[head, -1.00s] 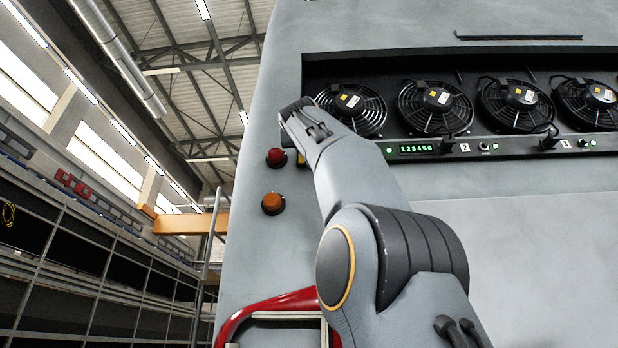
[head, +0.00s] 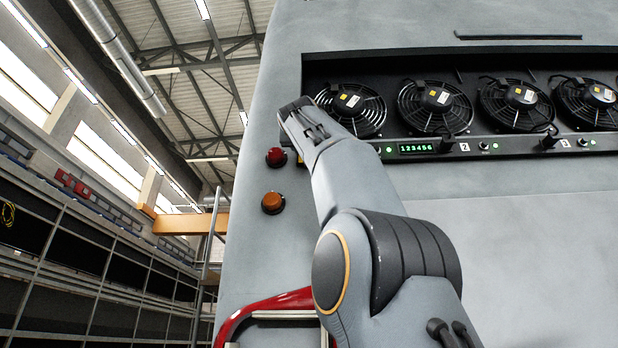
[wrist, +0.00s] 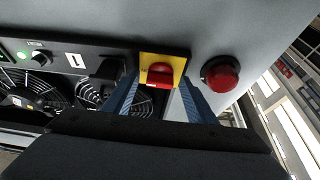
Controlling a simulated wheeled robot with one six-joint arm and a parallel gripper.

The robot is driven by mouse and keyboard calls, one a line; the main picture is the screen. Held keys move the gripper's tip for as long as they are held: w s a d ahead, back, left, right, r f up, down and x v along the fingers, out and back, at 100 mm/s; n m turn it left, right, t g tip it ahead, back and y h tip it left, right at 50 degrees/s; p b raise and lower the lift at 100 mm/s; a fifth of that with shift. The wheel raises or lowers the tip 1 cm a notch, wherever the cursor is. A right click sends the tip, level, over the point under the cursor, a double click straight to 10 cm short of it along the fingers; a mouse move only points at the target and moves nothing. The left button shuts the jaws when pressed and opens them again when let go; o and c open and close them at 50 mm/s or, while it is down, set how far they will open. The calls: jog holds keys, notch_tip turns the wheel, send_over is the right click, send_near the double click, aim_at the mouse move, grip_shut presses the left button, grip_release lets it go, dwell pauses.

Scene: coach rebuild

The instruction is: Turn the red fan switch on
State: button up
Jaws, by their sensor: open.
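The red fan switch (wrist: 160,75) sits on a yellow plate (wrist: 176,62) at the end of the dark control strip in the wrist view. My gripper (wrist: 158,88) is open, with one blue finger on each side of the switch as seen from the wrist. I cannot tell whether the fingers touch it. The wrist picture is turned over relative to the head view. In the head view my arm's end covers the switch, and only a sliver of the yellow plate (head: 300,158) shows.
A round red button (wrist: 220,74) is close beside the switch; it also shows in the head view (head: 276,157). An orange button (head: 273,202) is below it. Several fans (head: 435,107) sit in a recess above the strip (head: 418,149). A red curved rail (head: 262,309) is low on the panel.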

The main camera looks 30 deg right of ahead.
jog(key=b+v, duration=0.5)
jog(key=v, duration=0.2)
jog(key=shift+s+a, duration=0.2)
jog(key=shift+s, duration=0.1)
jog(key=shift+f, duration=0.1)
dwell(0.4)
